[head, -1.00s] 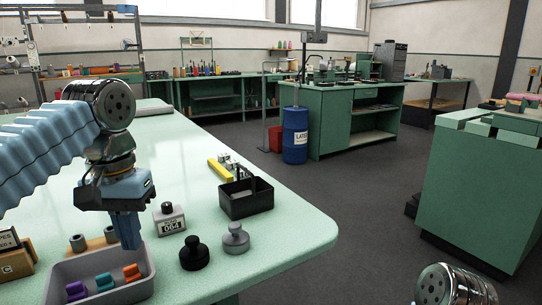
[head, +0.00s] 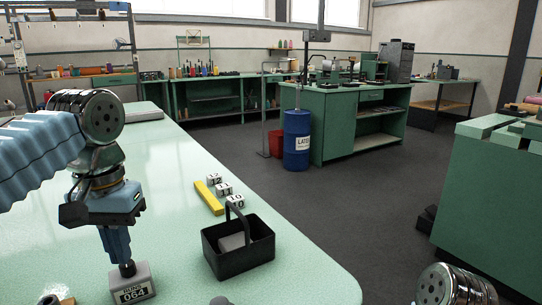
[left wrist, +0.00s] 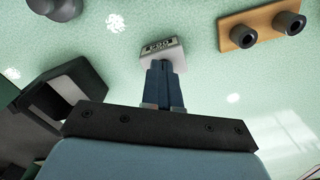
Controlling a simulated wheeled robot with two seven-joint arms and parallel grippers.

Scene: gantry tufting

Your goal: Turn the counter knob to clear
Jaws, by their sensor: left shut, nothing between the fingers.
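The counter (head: 133,288) is a small grey box on the pale green table, with a label strip and a readout that looks like 064. Its dark knob (head: 127,269) sticks up from the top. My left gripper (head: 122,260) points down with shut, empty fingers right at the knob; I cannot tell whether they touch it. In the left wrist view the counter (left wrist: 152,47) lies just beyond the fingertips (left wrist: 160,66), which hide the knob. My right gripper is out of view.
A black handled caddy (head: 210,243) holding a grey block stands right of the counter. Behind it are a yellow bar (head: 208,198) and white number blocks (head: 223,190). The left wrist view shows a wooden board with two grey cylinders (left wrist: 243,37) near the counter.

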